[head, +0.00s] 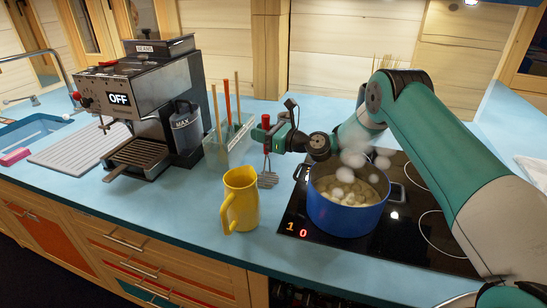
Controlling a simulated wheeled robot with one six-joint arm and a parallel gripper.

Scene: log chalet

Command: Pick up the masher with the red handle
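The masher with the red handle (266,121) is upright, handle at the top. Its grey mashing head (267,180) hangs below, over the blue counter between the yellow jug and the pot. I cannot tell whether the head touches the counter. My gripper (264,136) comes from the right and is closed around the red handle, with part of the handle showing above the fingers and part hidden by them.
A blue pot (346,219) of potatoes steams on the black hob (412,235), close under my wrist. A yellow jug (240,200) stands in front. A clear utensil holder (219,154) and a coffee machine (140,100) stand left. The front counter strip is clear.

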